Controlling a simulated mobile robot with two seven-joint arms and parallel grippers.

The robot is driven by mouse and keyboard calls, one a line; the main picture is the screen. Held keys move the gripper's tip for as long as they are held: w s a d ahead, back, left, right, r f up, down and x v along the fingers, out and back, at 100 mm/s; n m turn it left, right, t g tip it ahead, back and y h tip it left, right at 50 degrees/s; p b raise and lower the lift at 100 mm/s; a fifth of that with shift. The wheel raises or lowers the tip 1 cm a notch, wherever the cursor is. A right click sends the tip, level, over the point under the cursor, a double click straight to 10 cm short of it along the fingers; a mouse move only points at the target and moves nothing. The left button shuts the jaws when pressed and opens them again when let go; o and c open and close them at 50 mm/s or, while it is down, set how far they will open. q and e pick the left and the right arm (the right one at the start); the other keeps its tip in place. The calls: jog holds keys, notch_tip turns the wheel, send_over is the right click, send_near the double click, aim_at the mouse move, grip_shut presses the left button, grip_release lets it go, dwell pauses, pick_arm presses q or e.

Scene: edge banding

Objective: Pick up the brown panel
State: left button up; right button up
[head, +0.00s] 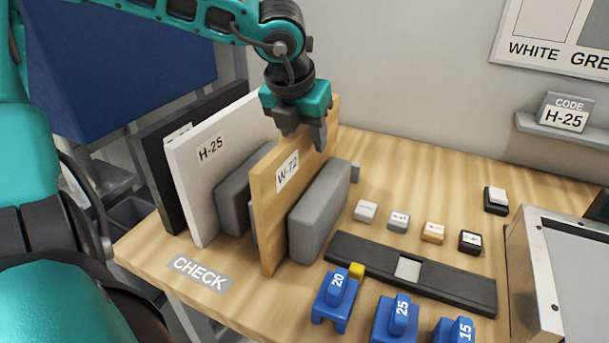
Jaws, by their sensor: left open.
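The brown panel (272,222) is a wood-coloured board with a W-72 label. It stands upright on the table between grey blocks. My left gripper (304,142) points down at the panel's upper edge, toward its far end. The fingers are open and overlap the top of the panel in the picture; whether they touch it cannot be told. My right gripper is not in view.
A white panel (195,183) labelled H-25 and a black panel (155,155) stand to the left. A grey block (320,212) is close on the right. A dark rail (450,284), blue numbered pieces (335,300) and small labelled blocks (433,232) lie further right.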

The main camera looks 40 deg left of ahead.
pick_arm(q)
jog(key=shift+w+f, duration=0.2)
jog(key=shift+f, duration=0.35)
jog(key=shift+c, duration=0.3)
grip_shut()
jog(key=shift+r, duration=0.1)
dwell(0.6)
